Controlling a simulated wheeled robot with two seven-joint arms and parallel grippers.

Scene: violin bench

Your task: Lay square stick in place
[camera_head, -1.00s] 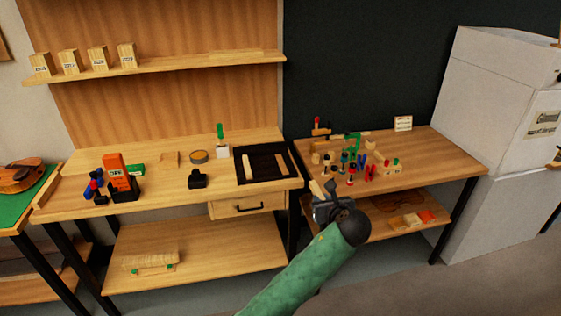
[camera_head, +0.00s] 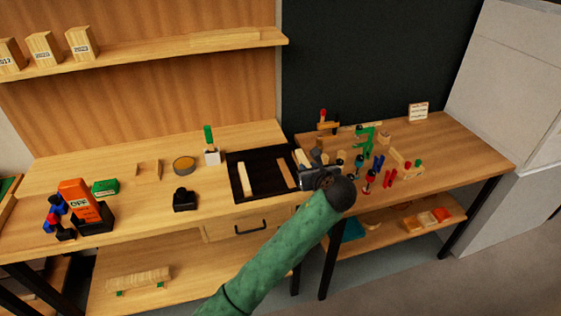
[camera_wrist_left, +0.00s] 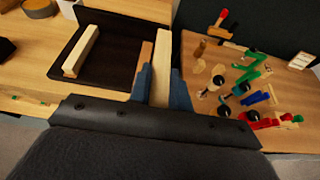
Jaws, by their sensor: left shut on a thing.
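My left gripper (camera_head: 310,173) is shut on a pale square stick (camera_wrist_left: 161,65), which stands out between its blue fingers in the left wrist view. In the head view the held stick (camera_head: 302,158) shows just beyond the gripper, at the right edge of the black tray (camera_head: 262,188). The tray also shows in the left wrist view (camera_wrist_left: 110,75). Another pale stick (camera_head: 244,179) lies at the tray's left side, and a brown strip (camera_head: 286,172) lies at its right side, next to the held stick. Whether the held stick touches the tray is unclear. My right gripper is not in view.
The right table (camera_head: 460,150) holds several clamps and small tools close to my gripper. On the left bench stand a round tin (camera_head: 184,165), a black block (camera_head: 185,200) and an orange bottle (camera_head: 80,200). The tray's middle is clear.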

